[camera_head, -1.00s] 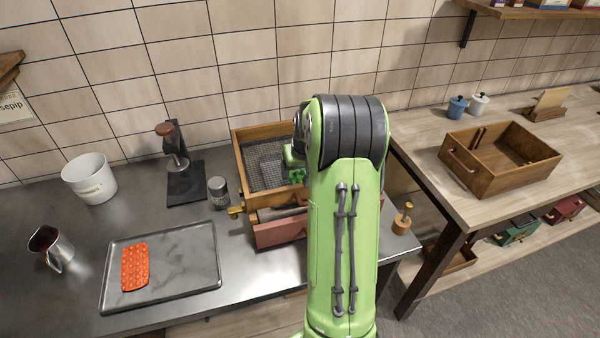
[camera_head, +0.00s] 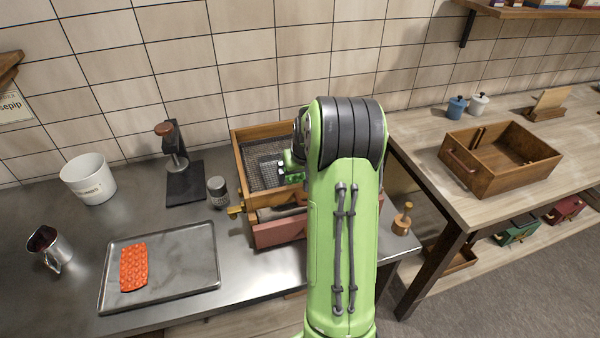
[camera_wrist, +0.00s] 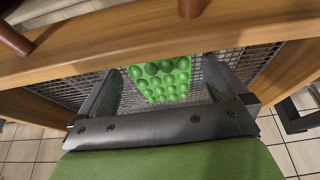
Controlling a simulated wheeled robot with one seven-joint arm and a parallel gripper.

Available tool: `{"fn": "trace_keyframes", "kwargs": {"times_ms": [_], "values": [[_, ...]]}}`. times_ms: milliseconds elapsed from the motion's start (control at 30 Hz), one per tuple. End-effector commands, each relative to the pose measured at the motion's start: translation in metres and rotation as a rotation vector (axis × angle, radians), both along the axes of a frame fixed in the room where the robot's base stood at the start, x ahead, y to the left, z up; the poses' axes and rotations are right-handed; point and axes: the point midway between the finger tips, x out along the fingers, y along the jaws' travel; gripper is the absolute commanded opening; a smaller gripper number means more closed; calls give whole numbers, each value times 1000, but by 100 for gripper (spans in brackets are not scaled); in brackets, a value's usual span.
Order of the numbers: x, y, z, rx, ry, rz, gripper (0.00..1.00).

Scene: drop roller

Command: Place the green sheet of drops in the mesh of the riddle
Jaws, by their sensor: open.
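The green sheet of drops (camera_wrist: 165,78) shows in the wrist view between the fingers of my gripper (camera_wrist: 160,88), over the wire mesh. It appears to lie on the mesh inside the wooden frame. My gripper is open, with one finger on each side of the sheet and a gap at each side. The riddle (camera_head: 264,132) is a square wooden frame with grey mesh; its frame also shows in the wrist view (camera_wrist: 120,38). In the head view my arm hides the riddle's right part, and the sheet cannot be clearly told from my green gripper parts.
A metal tray (camera_head: 190,270) holds an orange sheet of drops (camera_head: 133,267). A white bucket (camera_head: 90,180), a metal jug (camera_head: 50,250), a shaker (camera_head: 217,191) and a black stand (camera_head: 185,183) are on the counter. A wooden crate (camera_head: 500,160) is on the right table.

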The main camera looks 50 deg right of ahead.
Motion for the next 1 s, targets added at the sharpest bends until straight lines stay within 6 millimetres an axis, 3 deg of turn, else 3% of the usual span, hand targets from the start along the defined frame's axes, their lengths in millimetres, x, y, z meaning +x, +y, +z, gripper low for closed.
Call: {"fn": "trace_keyframes", "kwargs": {"times_ms": [233, 600, 767, 867, 967, 1000], "values": [[-2, 1, 10, -2, -1, 0, 100], [-33, 17, 97, -4, -2, -1, 100], [-40, 22, 113, -2, 0, 1, 100], [-39, 48, 127, -11, -2, 36, 100], [-45, 113, 153, -34, -10, 122, 100], [-55, 145, 162, -41, -13, 162, 100]]}}
